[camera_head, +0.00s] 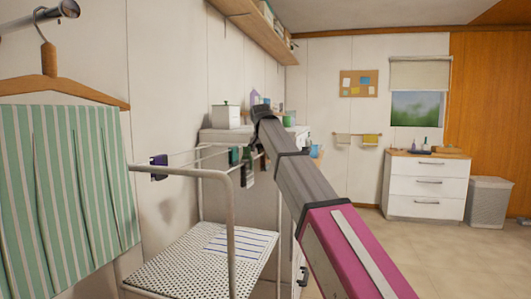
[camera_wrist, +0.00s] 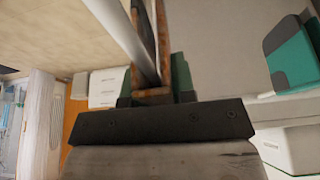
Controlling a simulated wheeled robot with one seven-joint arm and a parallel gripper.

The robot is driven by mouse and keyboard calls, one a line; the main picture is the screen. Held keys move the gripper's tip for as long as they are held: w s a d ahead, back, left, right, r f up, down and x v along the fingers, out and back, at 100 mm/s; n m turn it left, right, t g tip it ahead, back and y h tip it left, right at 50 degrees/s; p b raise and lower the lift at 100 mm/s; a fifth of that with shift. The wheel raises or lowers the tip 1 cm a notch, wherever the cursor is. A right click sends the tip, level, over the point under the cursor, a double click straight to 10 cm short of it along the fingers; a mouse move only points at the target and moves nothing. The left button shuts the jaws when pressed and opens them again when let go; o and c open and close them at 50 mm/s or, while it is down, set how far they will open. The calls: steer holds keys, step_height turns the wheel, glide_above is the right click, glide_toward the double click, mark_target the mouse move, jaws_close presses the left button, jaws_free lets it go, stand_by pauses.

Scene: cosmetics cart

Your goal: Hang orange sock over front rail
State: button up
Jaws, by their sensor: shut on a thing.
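My gripper (camera_wrist: 155,88) is shut on the orange sock (camera_wrist: 153,97), a brownish-orange cloth seen between the dark green finger pads in the wrist view. Two thin orange-brown layers run up from the grip with a pale strip between them. A pale rail (camera_wrist: 124,38) passes diagonally right beside the sock; I cannot tell whether they touch. In the head view my gripper (camera_head: 248,172) points down by the drying rack's rails, beyond the white front tube (camera_head: 188,171). The sock cannot be made out there.
A dark purple sock (camera_head: 159,168) hangs on the rack at left. A teal sock (camera_wrist: 291,54) hangs right of my gripper in the wrist view. A perforated shelf (camera_head: 180,270) lies below. A striped green cloth (camera_head: 60,190) on a hanger fills the left.

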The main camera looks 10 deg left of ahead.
steer(key=shift+f, duration=0.15)
steer(key=o, duration=1)
